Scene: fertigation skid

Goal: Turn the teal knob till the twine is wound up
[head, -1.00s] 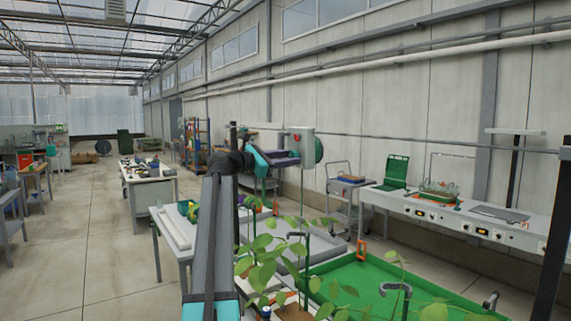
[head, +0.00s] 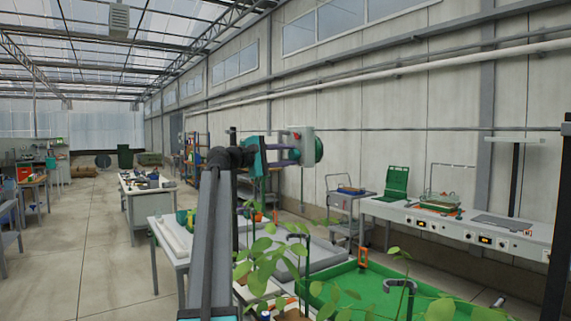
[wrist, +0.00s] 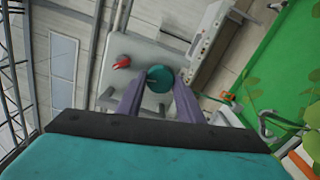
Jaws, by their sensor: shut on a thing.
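The teal knob (wrist: 159,79) sits on the face of a pale grey box (wrist: 146,50) in the wrist view, with a small dark mark on its left part. My gripper (wrist: 160,88) has its two purple fingers on either side of the knob, shut on it. A green disc (head: 319,149) shows at the box's right side. I cannot make out the twine in either view.
A red knob (wrist: 122,62) sticks out of the box beside the teal one. A green tray (head: 365,290) and leafy plants (head: 265,262) stand below and in front. A long bench (head: 455,227) with devices runs along the right wall.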

